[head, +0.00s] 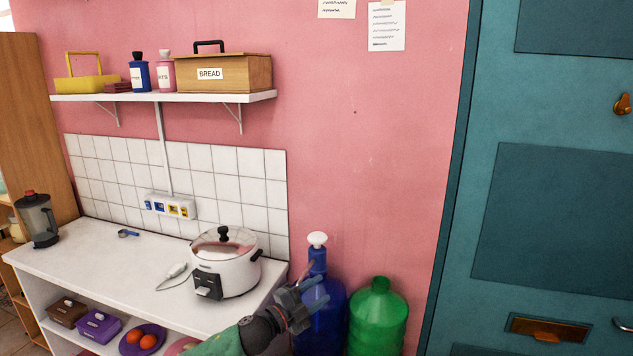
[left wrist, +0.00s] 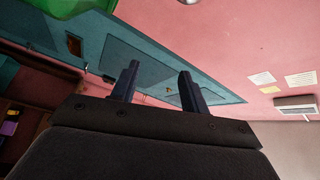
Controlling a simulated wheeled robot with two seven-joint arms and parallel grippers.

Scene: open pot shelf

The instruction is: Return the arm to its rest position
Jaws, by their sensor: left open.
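My left gripper (head: 312,291) shows at the bottom middle of the head view, in front of a blue bottle and near the right end of the white counter. Its fingers are apart and hold nothing. In the left wrist view the two dark fingers (left wrist: 160,82) stand apart with empty space between them. Beyond them are the teal door (left wrist: 138,60) and pink wall. My right gripper is in neither view.
A white rice cooker (head: 225,270) stands on the counter (head: 110,265), left of my gripper. A blue bottle (head: 325,318) and a green bottle (head: 377,318) stand beside the counter. A shelf (head: 150,97) holds a bread box (head: 235,72). The teal door (head: 560,220) is at right.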

